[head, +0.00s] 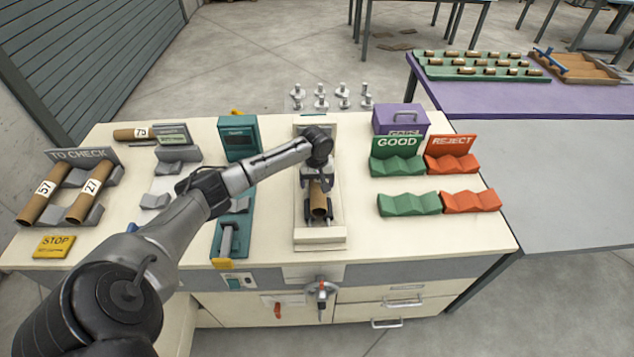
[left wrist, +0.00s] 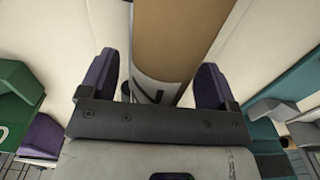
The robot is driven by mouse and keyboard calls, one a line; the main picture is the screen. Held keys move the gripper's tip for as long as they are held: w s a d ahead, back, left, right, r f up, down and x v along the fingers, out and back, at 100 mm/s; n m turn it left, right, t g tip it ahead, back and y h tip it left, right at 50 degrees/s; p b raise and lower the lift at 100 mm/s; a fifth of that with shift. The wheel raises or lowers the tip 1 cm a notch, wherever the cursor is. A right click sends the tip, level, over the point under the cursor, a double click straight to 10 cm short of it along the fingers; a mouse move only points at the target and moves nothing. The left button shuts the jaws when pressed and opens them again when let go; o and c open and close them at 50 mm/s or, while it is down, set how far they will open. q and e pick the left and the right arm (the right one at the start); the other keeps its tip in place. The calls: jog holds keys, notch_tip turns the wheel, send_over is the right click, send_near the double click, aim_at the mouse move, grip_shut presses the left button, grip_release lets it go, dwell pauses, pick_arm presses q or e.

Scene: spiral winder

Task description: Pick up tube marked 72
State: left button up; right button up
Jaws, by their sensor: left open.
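A brown cardboard tube (head: 319,204) lies in the narrow cream tray (head: 320,240) at the middle of the bench. Its number cannot be read in the head view. My left gripper (head: 317,186) is over this tube, pointing down. In the left wrist view the tube (left wrist: 180,35) passes between the two purple finger pads of my open left gripper (left wrist: 158,85), with a gap on each side. A white label with part of a dark mark shows on it, too cut off to read. No number 72 is readable on any tube. My right gripper is out of view.
Tubes marked 57 (head: 40,195) and 27 (head: 88,195) lie on the TO CHECK rack; one marked 75 (head: 133,133) lies behind. A teal device (head: 238,138) stands left of the tray. Green (head: 398,166) and red (head: 452,164) cradles are at right.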

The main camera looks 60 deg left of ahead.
pick_arm(q)
jog(key=shift+r, duration=0.1)
jog(key=c, duration=1)
jog(key=shift+r, duration=0.1)
jog(key=shift+c, duration=0.2)
